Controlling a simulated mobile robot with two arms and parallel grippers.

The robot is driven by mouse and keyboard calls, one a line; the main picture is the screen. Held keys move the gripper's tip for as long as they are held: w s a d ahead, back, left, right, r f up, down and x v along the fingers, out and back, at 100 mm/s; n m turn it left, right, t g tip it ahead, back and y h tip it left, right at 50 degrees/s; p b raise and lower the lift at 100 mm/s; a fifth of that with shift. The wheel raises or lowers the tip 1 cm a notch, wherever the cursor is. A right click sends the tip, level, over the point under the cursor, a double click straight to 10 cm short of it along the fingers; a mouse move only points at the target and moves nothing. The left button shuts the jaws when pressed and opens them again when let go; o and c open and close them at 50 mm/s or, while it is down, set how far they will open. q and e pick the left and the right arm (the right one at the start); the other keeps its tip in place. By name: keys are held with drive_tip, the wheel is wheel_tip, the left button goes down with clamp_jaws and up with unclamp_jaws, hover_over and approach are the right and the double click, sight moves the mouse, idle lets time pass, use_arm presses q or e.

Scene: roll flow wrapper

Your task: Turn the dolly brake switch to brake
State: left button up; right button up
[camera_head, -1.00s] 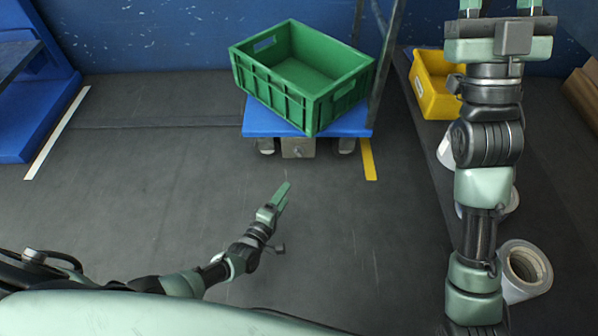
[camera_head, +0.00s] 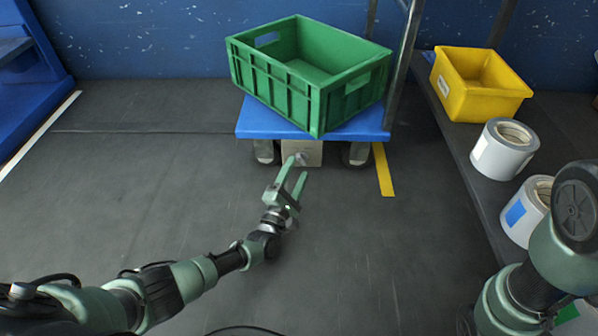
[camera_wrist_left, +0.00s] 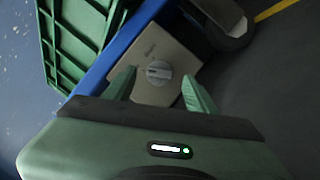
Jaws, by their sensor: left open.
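The blue dolly (camera_head: 245,122) stands against the back wall. Its brake box (camera_head: 313,155) is a beige block under the front edge, between the wheels. In the left wrist view the brake switch (camera_wrist_left: 159,73) is a round grey knob with a raised grip bar on the box's face (camera_wrist_left: 175,52). My left gripper (camera_head: 296,172) is open and empty, just in front of the box. In the left wrist view its two fingers (camera_wrist_left: 159,90) stand on either side of the knob, apart from it as far as I can tell. My right gripper is out of view.
A green crate (camera_head: 270,82) sits on the dolly. A low dark shelf (camera_head: 462,135) on the right holds a yellow bin (camera_head: 480,105) and white rolls (camera_head: 496,158). Yellow floor tape (camera_head: 383,170) lies beside the dolly. The floor in front is clear.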

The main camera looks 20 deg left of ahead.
sight(302, 159)
use_arm(q)
drive_tip(key=shift+b+x, duration=0.35)
drive_tip(key=shift+x, duration=0.85)
clamp_jaws()
drive_tip(key=shift+a+r+m+g+p, duration=0.15)
drive_tip(key=shift+m+g+p, duration=0.1)
drive_tip(key=shift+m+p, duration=0.45)
drive_tip(key=shift+d+r+m+g+p, duration=0.1)
drive_tip(key=shift+m+g+p, duration=0.15)
drive_tip(key=shift+m+p, duration=0.45)
drive_tip(key=m+p, duration=0.1)
drive_tip(key=m+g+p, duration=0.1)
drive_tip(key=m+p, duration=0.1)
drive_tip(key=m+g+p, duration=0.1)
drive_tip(key=m+p, duration=0.1)
drive_tip(key=shift+r, duration=0.25)
drive_tip(key=m+g+p, duration=0.1)
drive_tip(key=m+p, duration=0.2)
drive_tip(key=p, duration=0.1)
drive_tip(key=shift+f+m, duration=0.1)
drive_tip(key=shift+m, duration=0.2)
